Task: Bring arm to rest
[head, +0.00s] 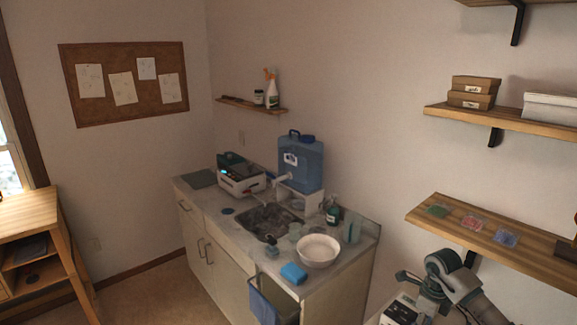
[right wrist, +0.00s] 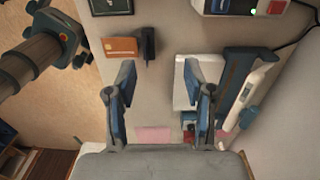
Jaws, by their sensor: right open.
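My right gripper (right wrist: 164,105) shows in the right wrist view, with two blue-padded fingers spread wide and nothing between them. It is over a grey surface (right wrist: 165,85) that carries small items. How far it is above that surface I cannot tell. In the head view neither gripper's fingers can be made out. A grey and teal jointed part (head: 445,275) shows at the bottom right.
Near the right gripper lie an orange card (right wrist: 120,46), a pink pad (right wrist: 152,134), a white flat item (right wrist: 186,88) and a white pen-like device (right wrist: 245,94). The head view shows a sink counter (head: 225,225), a blue water jug (head: 300,165) and a wall shelf (head: 500,240).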

